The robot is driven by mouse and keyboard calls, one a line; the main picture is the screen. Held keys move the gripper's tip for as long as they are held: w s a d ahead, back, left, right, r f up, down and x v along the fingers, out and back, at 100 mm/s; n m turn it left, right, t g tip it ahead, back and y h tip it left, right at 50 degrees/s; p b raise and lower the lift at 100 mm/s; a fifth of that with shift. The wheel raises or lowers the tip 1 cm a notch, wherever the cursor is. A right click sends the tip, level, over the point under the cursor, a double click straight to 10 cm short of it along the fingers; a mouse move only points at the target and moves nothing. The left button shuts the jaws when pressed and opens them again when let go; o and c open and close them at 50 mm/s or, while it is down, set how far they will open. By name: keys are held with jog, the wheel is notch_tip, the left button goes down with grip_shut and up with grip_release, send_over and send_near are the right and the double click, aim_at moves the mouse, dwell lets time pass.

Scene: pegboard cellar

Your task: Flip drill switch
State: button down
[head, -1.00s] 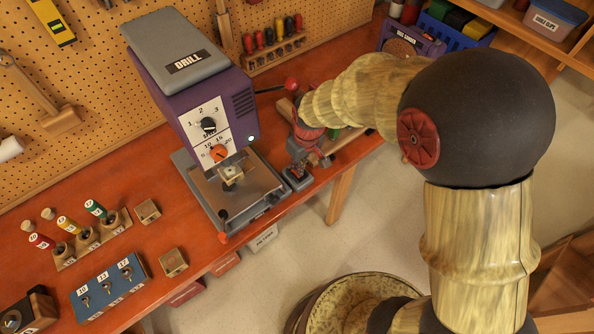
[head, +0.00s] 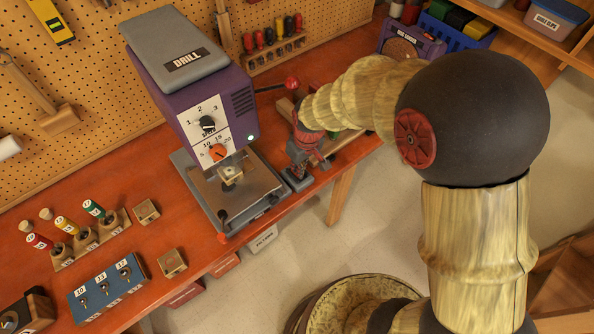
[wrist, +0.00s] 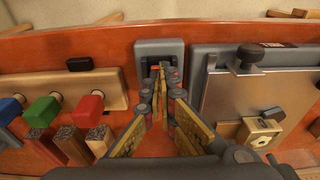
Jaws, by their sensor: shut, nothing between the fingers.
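The purple drill (head: 170,88) with a grey top stands on the orange bench, and a small pale lamp (head: 251,138) shows on its front. A small grey switch box (head: 297,181) sits on the bench just right of the drill's base. In the wrist view the switch box (wrist: 150,48) has a dark recess with a black switch (wrist: 163,62), partly hidden by my fingers. My gripper (wrist: 160,70) is shut and empty, its fingertips over the switch. I cannot tell whether they touch it or which way the switch is set. My gripper also shows in the head view (head: 302,168).
The drill's metal base (wrist: 262,85) lies close right of my fingers in the wrist view. A wooden rack (wrist: 65,90) with red, green and blue handles is close on the left. A blue block (head: 108,287) lies on the bench at the front left.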

jog(key=shift+f, duration=0.2)
jog(key=shift+r+p, duration=2.35)
jog(key=shift+r, duration=1.2)
